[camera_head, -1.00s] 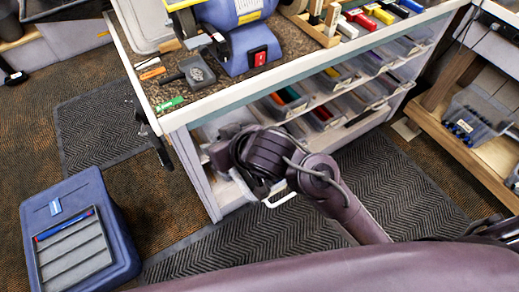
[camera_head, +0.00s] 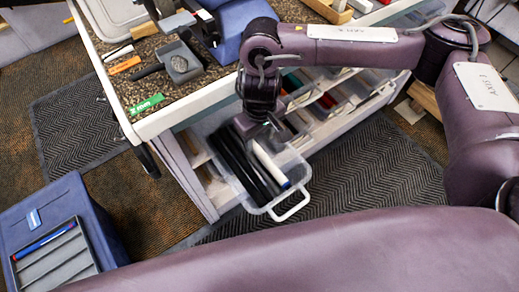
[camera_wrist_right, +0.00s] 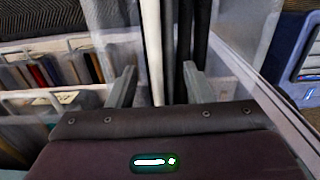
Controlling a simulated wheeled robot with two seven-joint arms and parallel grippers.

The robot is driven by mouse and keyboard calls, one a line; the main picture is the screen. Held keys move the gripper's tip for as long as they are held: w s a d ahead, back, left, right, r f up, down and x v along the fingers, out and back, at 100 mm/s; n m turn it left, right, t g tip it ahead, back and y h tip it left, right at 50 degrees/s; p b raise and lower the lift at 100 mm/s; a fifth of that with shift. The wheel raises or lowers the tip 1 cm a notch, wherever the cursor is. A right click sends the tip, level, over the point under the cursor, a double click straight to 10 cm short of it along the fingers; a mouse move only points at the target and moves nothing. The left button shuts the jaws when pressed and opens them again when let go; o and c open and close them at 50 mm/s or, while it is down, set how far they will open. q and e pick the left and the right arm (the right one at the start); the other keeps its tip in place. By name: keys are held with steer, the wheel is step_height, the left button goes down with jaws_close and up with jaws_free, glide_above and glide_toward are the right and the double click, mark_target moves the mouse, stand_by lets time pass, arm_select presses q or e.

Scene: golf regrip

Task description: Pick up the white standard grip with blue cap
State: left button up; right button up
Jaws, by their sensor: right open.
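The white grip with a blue cap (camera_head: 268,165) lies in a clear pulled-out bin (camera_head: 291,208), beside several black grips (camera_head: 240,165). Its blue-capped end points toward the bin's front handle. My right gripper (camera_head: 258,122) is above the back part of this bin, pointing down. In the right wrist view the gripper (camera_wrist_right: 160,82) is open, with its two fingers apart and the white grip (camera_wrist_right: 153,45) and black grips (camera_wrist_right: 184,40) showing beyond and between them. Nothing is held. The blue cap is not visible in the wrist view. My left gripper is not in view.
The workbench (camera_head: 150,125) edge and shelves with other clear bins (camera_head: 350,92) stand close by my right arm. A green strip (camera_head: 147,104) and a grey tool (camera_head: 180,64) lie on the bench. A blue box (camera_head: 60,210) with a slotted tray stands on the floor at left.

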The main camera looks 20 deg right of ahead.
mark_target(261, 152)
steer(key=shift+w+d+f, duration=0.1)
steer(key=shift+d+f, duration=0.25)
steer(key=shift+d, duration=0.05)
step_height(261, 152, down, 6)
steer(key=b, duration=0.2)
steer(key=shift+f+b, duration=0.25)
steer(key=shift+b, duration=0.15)
steer(key=shift+f, duration=0.3)
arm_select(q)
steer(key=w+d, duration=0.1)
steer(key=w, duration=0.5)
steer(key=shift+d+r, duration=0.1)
arm_select(e)
steer(key=c, duration=1)
